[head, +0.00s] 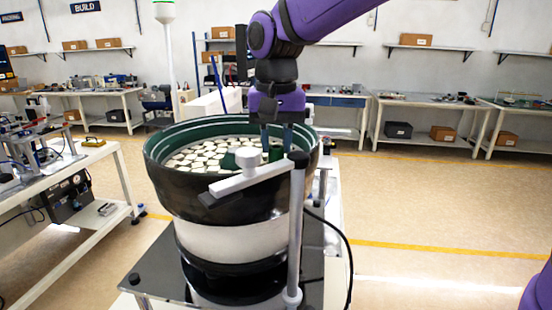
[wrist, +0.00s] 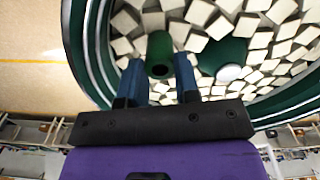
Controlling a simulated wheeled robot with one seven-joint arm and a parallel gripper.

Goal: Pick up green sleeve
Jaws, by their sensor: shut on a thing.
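The green sleeve (wrist: 160,55) is a short, dark green hollow cylinder, seen in the wrist view between the tips of my two blue fingers. My gripper (wrist: 159,66) is shut on it, with one finger on each side. In the head view my gripper (head: 276,142) reaches down into the right part of the feeder bowl, and the sleeve (head: 276,154) shows as a small dark green patch at the fingertips. I cannot tell whether the sleeve touches the pieces under it.
The round bowl (head: 165,186) has a dark outside and green inner wall, and holds many cream blocks (head: 205,152). A grey post (head: 297,230) with a crossbar stands at the bowl's front. Open floor lies to the right.

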